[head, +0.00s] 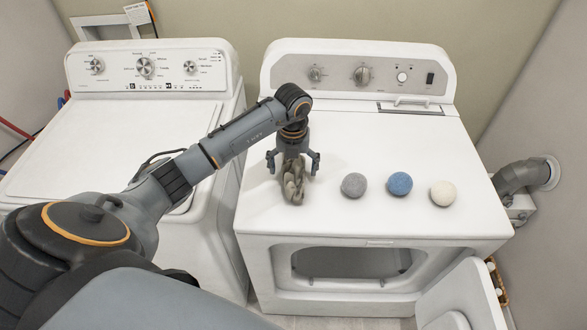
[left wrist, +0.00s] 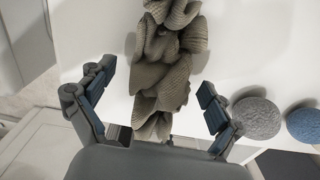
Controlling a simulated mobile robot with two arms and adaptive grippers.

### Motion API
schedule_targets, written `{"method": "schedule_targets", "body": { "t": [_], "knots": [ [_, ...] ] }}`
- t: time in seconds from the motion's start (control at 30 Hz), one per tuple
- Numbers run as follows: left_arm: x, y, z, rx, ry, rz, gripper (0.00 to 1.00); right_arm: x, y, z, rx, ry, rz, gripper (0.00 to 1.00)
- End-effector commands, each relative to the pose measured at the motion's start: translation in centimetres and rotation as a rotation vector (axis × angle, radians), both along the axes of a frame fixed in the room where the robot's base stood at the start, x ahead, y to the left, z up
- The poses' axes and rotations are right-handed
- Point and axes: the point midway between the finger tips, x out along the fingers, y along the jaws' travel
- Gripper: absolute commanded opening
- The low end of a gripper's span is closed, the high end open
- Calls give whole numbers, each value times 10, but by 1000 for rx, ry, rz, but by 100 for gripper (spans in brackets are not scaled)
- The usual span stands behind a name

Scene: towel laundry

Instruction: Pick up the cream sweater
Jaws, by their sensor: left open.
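The cream sweater (head: 293,182) lies crumpled on the left part of the dryer top. It looks grey-beige and knitted. In the left wrist view the sweater (left wrist: 162,75) runs as a bunched strip down the middle, its near end between the fingers. My left gripper (head: 293,163) is open, pointing down over the sweater, with a finger on either side. In the left wrist view the open fingers of my left gripper (left wrist: 152,98) stand apart from the cloth. The gripper hides part of the sweater in the head view. My right gripper is not in view.
A grey ball (head: 354,185), a blue ball (head: 400,184) and a white ball (head: 443,193) sit in a row right of the sweater on the dryer (head: 330,222). The dryer door (head: 462,298) hangs open below. A washer (head: 100,130) stands left.

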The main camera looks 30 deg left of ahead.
Motion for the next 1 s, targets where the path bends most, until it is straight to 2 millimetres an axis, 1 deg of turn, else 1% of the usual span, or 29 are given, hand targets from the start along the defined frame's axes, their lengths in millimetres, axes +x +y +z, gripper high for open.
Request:
{"method": "schedule_targets", "body": {
  "t": [0.1,0.2,0.97,1.0],
  "knots": [
    [0,0,-1,-1,-1,0,92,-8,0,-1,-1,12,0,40],
    [0,0,-1,-1,-1,0,92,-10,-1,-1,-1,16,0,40],
    [0,0,-5,-1,1,0,92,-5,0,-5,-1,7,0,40],
    [0,0,-5,-1,0,0,84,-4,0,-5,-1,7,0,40]
  ]
}}
